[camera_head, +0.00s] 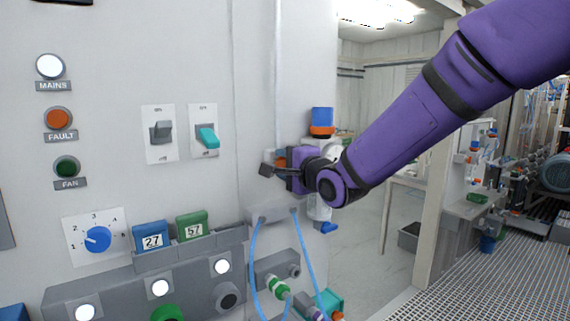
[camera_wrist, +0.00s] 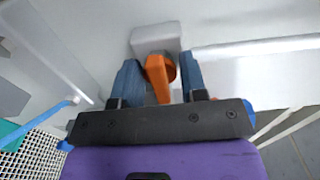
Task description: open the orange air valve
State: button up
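The orange air valve handle (camera_wrist: 160,76) shows in the wrist view, in front of a pale block (camera_wrist: 156,37) on the white wall. My gripper (camera_wrist: 160,82) has its two blue fingers on either side of the handle. A small gap shows at the right finger; the left finger is very close to the handle, and I cannot tell whether it touches. In the head view, my gripper (camera_head: 274,167) is at the right edge of the panel, and a bit of orange (camera_head: 281,161) shows by its fingers. The gripper hides most of the valve there.
A panel with switches (camera_head: 207,138), lamps and a blue dial (camera_head: 98,239) stands at the left. Blue hoses (camera_head: 255,265) hang below my gripper from a grey block (camera_head: 271,211). A blue and orange part (camera_head: 322,122) is just behind. Open floor lies to the right.

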jog(key=c, duration=0.6)
jog(key=shift+o, duration=0.2)
jog(key=shift+n, duration=0.3)
jog(key=n, duration=0.3)
jog(key=shift+n, duration=0.4)
jog(key=n, duration=0.3)
jog(key=shift+n, duration=0.3)
jog(key=n, duration=0.4)
jog(key=shift+f+n, duration=0.1)
jog(key=shift+n, duration=1.8)
